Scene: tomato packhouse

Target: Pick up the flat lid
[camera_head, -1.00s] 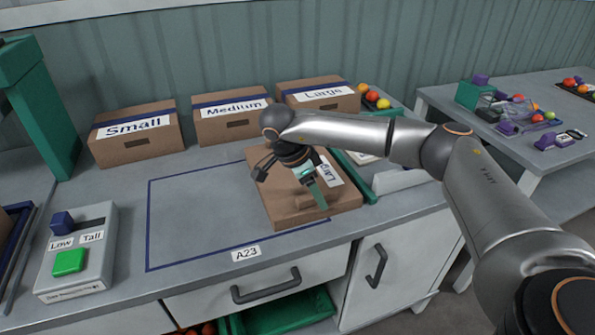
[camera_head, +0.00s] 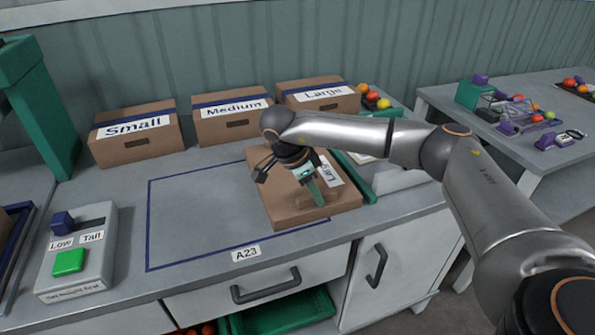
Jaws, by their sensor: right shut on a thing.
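The flat lid (camera_head: 284,213) is a shallow brown cardboard piece with a white label, partly covered by my gripper. It lies on the grey worktop, overlapping the right part of the blue-outlined area. My right gripper (camera_head: 317,197) points down over the middle of the lid, with its green fingers shut on a small brown raised grip on the lid's top. The lid looks flat on the worktop; I cannot see a gap under it. My left gripper is not in view.
Cartons marked Small (camera_head: 137,146), Medium (camera_head: 232,128) and Large (camera_head: 318,101) stand along the back. A grey box with a green button (camera_head: 68,262) is at left. The left of the outlined area (camera_head: 195,215) is clear. A green-edged tray (camera_head: 362,186) lies right of the lid.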

